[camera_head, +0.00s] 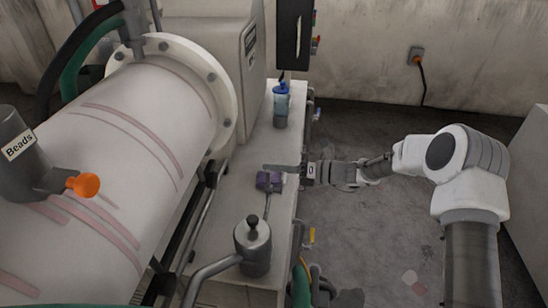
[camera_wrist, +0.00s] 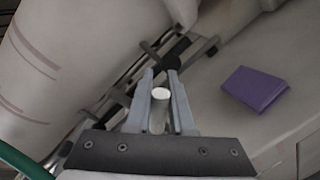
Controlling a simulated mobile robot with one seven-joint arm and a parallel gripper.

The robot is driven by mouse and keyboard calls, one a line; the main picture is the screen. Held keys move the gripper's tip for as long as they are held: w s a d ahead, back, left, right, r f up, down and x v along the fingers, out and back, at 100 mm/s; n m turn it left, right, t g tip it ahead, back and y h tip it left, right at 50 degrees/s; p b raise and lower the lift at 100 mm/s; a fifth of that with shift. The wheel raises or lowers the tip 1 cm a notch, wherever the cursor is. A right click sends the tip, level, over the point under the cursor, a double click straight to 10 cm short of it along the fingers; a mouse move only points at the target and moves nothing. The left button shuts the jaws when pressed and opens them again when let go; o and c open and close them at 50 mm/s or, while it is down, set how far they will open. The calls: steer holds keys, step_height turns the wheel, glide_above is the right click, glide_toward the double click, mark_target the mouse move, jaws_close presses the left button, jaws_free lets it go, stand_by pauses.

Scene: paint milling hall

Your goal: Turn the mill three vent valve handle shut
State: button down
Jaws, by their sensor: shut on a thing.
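My gripper (camera_head: 278,168) reaches in from the right over the pale worktop beside the mill drum. In the wrist view its two grey fingers (camera_wrist: 161,88) are closed on a short pale cylinder with a white round end (camera_wrist: 160,94). The head view does not show this cylinder clearly, and I cannot tell whether it is part of a valve. An orange knob (camera_head: 83,185) sits on the drum's left side, by the grey neck labelled Beads (camera_head: 24,150), well away from my gripper. No label for mill three or its vent valve is readable.
The floor on the right is mostly open.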

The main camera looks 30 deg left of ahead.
steer(key=shift+w+a+f+m+g+h+p, duration=0.1)
steer(key=shift+w+f+m+g+h+p, duration=0.2)
steer(key=shift+f+m, duration=0.7)
steer(key=shift+w+d+f+m+g+h+p, duration=0.1)
steer(key=shift+f+m+g, duration=0.3)
steer(key=shift+m, duration=1)
steer(key=shift+w+a+f+m+g+h+p, duration=0.1)
steer(key=shift+w+f+m+g+h, duration=0.15)
steer(key=shift+f+m, duration=0.75)
steer(key=shift+s+r+m, duration=0.1)
steer(key=shift+r+m, duration=0.05)
steer(key=shift+m, duration=0.15)
steer(key=c, duration=0.8)
jaws_free()
steer(key=shift+r, duration=0.1)
steer(key=b+v, duration=0.1)
steer(key=v, duration=1.6)
steer(key=shift+d, duration=0.2)
